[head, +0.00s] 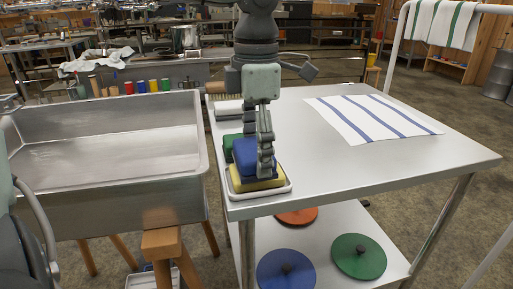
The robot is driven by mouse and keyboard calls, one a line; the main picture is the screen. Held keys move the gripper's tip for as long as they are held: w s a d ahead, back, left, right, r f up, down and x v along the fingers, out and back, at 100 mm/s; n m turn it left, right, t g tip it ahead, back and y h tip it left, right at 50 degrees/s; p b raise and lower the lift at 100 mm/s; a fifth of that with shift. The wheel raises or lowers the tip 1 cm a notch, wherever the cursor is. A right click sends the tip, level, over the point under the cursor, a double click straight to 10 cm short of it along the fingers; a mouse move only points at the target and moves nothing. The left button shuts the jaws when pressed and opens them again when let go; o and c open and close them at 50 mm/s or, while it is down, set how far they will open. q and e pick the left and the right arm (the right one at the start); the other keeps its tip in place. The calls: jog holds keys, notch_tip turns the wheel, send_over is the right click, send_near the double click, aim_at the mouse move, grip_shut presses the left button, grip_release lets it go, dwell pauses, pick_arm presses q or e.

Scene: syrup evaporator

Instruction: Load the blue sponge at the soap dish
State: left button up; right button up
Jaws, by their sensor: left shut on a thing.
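The blue sponge (243,152) is at the near left corner of the steel table. My left gripper (265,158) points down and is shut on the blue sponge, its fingers covering the sponge's right part. The blue sponge is above a yellow sponge (252,186), and a green sponge (229,144) shows behind it. I cannot tell whether the blue sponge touches the yellow one. My right gripper is not in view.
A deep steel basin (110,203) stands left of the table (400,165). A white cloth with blue stripes (372,117) lies at the table's back. A white roll (228,110) and a brush (228,96) lie behind the sponges. The table's right front is clear.

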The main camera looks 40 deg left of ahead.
pick_arm(q)
jog(key=shift+f+b, duration=0.45)
jog(key=shift+b, duration=0.1)
dwell(1.6)
jog(key=shift+r+p, duration=2.2)
jog(key=shift+r, duration=1.35)
